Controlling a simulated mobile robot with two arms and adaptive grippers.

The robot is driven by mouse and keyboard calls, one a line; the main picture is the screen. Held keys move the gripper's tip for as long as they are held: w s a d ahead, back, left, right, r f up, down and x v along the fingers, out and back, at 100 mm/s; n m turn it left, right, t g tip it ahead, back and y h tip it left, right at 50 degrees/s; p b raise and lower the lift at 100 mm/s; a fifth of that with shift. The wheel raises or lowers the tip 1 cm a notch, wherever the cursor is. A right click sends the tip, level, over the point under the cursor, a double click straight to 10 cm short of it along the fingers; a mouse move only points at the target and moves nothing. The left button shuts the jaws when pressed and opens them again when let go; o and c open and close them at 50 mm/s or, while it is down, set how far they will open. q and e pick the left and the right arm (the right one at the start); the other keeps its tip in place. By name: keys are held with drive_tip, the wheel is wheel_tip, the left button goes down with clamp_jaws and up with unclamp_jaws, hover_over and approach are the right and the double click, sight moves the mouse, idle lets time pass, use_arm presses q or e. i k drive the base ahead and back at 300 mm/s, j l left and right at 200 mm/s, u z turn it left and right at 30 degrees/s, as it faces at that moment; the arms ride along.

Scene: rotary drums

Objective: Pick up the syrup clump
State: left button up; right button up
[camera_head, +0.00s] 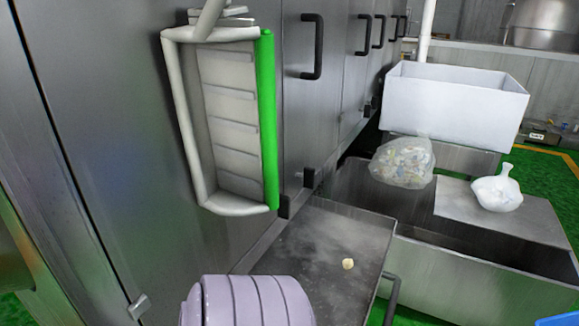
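A small pale yellow lump, which looks like the syrup clump (348,264), lies on a grey metal tray or shelf (310,242) in the lower middle of the head view. It sits near the tray's right side, with bare metal around it. Neither of my grippers shows in the head view, so I cannot see whether they are open or shut.
Steel cabinet doors with black handles (312,46) rise behind the tray. A white frame with a green bar (268,120) hangs at the left.

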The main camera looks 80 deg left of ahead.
sight(347, 263)
drive_tip(key=u, duration=0.4)
drive_tip(key=l+u, duration=0.15)
drive_tip(key=u, duration=0.7)
drive_tip(key=l+u, duration=0.15)
drive_tip(key=u, duration=0.3)
drive_tip(key=l+u, duration=0.1)
drive_tip(key=u, duration=0.3)
